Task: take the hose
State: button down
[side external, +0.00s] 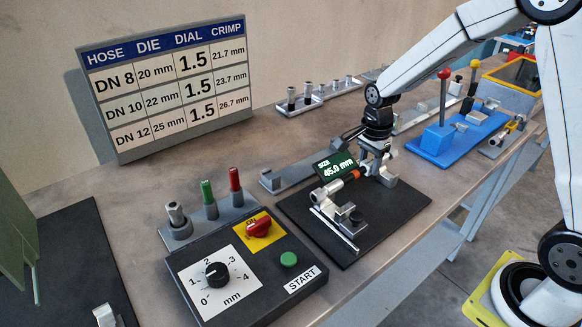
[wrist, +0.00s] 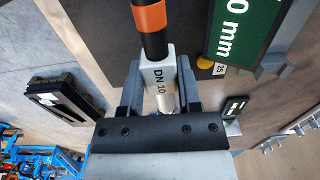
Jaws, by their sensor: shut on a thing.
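The hose is black with an orange band (wrist: 150,18) and ends in a pale metal fitting marked DN 10 (wrist: 157,78). In the wrist view, the fitting is between the jaws of my gripper (wrist: 160,70), which is shut on it. In the side view, my gripper (side external: 375,170) points down over the black measuring plate (side external: 385,215). The hose's orange band (side external: 352,175) shows just left of the jaws, with a silver end beyond it. Whether the hose still touches its supports, I cannot tell.
A display reading 45.0 mm (side external: 335,167) stands just behind the hose. The control box (side external: 235,270), with a dial, red switch and green button, is front left. A size chart (side external: 165,85) stands behind. A blue base with a red-knobbed lever (side external: 455,140) is at right.

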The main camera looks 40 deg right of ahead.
aim_at(370, 162)
jog(key=shift+r, duration=2.25)
